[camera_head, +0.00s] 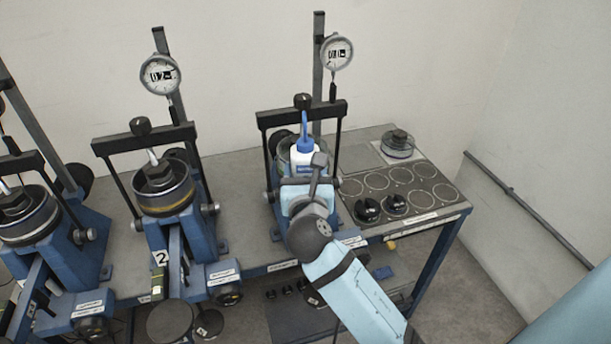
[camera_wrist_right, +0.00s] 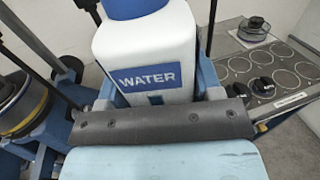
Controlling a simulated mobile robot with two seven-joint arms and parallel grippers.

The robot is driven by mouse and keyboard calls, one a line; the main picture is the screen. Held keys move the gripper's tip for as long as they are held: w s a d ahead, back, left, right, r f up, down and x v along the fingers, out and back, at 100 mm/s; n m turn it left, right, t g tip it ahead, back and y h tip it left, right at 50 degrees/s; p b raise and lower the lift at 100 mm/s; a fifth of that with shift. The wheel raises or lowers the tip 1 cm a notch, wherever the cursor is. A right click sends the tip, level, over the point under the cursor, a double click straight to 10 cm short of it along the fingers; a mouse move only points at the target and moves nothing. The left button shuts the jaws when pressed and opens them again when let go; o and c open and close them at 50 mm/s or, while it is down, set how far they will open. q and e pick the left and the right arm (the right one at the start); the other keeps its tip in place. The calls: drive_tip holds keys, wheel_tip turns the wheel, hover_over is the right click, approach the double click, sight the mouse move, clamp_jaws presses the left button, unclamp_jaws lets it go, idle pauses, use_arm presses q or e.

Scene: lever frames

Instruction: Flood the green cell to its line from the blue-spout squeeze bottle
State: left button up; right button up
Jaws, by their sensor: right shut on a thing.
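A white squeeze bottle (camera_head: 306,157) with a blue spout stands nearly upright at the right-hand frame. In the right wrist view the bottle (camera_wrist_right: 145,50) shows a blue WATER label and a blue cap. My right gripper (camera_head: 312,181) is shut on the bottle; its dark jaw (camera_wrist_right: 165,122) crosses in front of the bottle's lower part. A clear-walled cell (camera_head: 284,155) with a greenish tint sits in this frame, just behind the bottle and mostly hidden by it. The spout is over or beside this cell; I cannot tell which. Its fill line and water level cannot be made out. My left gripper is not in view.
A yellow-banded cell (camera_head: 166,205) sits in the middle frame, another cell (camera_head: 30,222) in the left frame. Dial gauges (camera_head: 160,74) stand above on posts. Right of the bottle, a tray (camera_head: 436,205) has round recesses and black knobs; a loose cell (camera_head: 398,146) stands behind it.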

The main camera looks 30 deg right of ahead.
drive_tip(key=shift+w+d, duration=0.15)
drive_tip(key=shift+w, duration=0.1)
idle(0.3)
drive_tip(key=shift+w+d+f+p, duration=0.25)
drive_tip(key=shift+w+f+p, duration=0.05)
drive_tip(key=shift+w+p, duration=0.15)
drive_tip(key=shift+c, duration=0.3)
drive_tip(key=shift+c, duration=1.1)
idle(4.8)
drive_tip(key=shift+o, duration=1.4)
